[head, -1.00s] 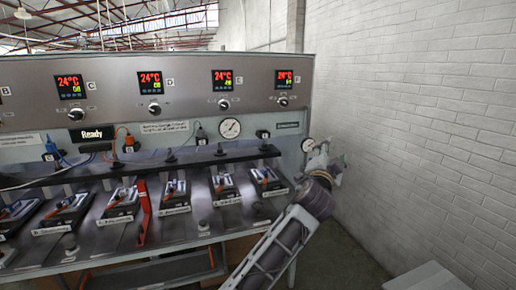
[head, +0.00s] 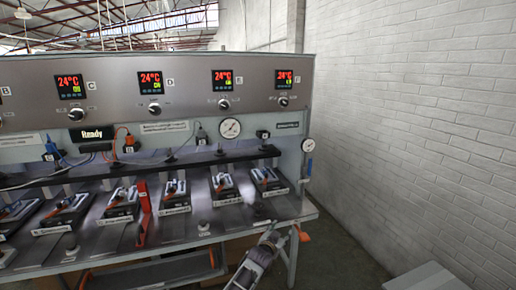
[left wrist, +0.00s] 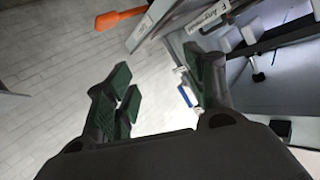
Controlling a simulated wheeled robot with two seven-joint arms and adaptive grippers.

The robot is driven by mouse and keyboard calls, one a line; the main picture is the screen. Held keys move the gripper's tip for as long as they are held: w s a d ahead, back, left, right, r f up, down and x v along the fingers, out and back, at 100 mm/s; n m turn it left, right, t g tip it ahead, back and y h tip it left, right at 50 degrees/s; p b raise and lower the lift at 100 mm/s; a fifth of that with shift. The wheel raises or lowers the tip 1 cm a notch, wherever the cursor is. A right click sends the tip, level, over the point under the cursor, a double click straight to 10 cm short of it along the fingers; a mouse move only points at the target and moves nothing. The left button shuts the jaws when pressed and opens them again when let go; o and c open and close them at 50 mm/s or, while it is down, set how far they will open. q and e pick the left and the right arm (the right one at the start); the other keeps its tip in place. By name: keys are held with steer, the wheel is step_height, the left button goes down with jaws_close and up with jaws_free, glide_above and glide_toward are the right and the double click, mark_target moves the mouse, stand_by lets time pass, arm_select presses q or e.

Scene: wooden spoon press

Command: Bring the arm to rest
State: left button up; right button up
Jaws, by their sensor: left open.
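My left gripper (head: 270,240) is low in the head view, at the front right corner of the press bench (head: 165,240). In the left wrist view its dark green fingers (left wrist: 160,92) are spread apart with nothing between them. The pressure gauge (head: 308,145) on the right side of the press stands clear of the gripper, with a blue-handled valve (head: 309,168) below it. My right gripper is not in view.
An orange handle (head: 303,234) sticks out close to the gripper at the bench's right end. The press panel has several displays reading 24°C, knobs, and a row of press units (head: 268,180). A brick wall (head: 430,130) stands at the right, with open floor (head: 345,255) between.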

arm_select(q)
steer(key=s+a+f+n+g+y, duration=0.15)
steer(key=s+a+f, duration=0.4)
steer(key=f, duration=0.55)
steer(key=s+a+f+n+g+y, duration=0.15)
steer(key=s+a+f, duration=0.4)
steer(key=f, duration=0.55)
steer(key=s+a+f+n+g+y, duration=0.15)
steer(key=s+a+f, duration=0.4)
steer(key=f, duration=0.65)
steer(key=s+a+f+g, duration=0.2)
steer(key=s+a+f, duration=0.4)
steer(key=s, duration=0.4)
steer(key=s+a+f+n+g+y, duration=0.1)
steer(key=s+a+f, duration=0.3)
steer(key=s+f, duration=0.45)
steer(key=s+a+f+g, duration=0.2)
steer(key=s+a+f, duration=0.3)
steer(key=s, duration=0.7)
steer(key=s+a+f+g, duration=0.1)
steer(key=s+a+f, duration=0.1)
steer(key=s, duration=0.9)
steer(key=s+a+f+g, duration=0.2)
steer(key=s, duration=1)
steer(key=shift+s+y, duration=0.3)
steer(key=shift+y, duration=0.05)
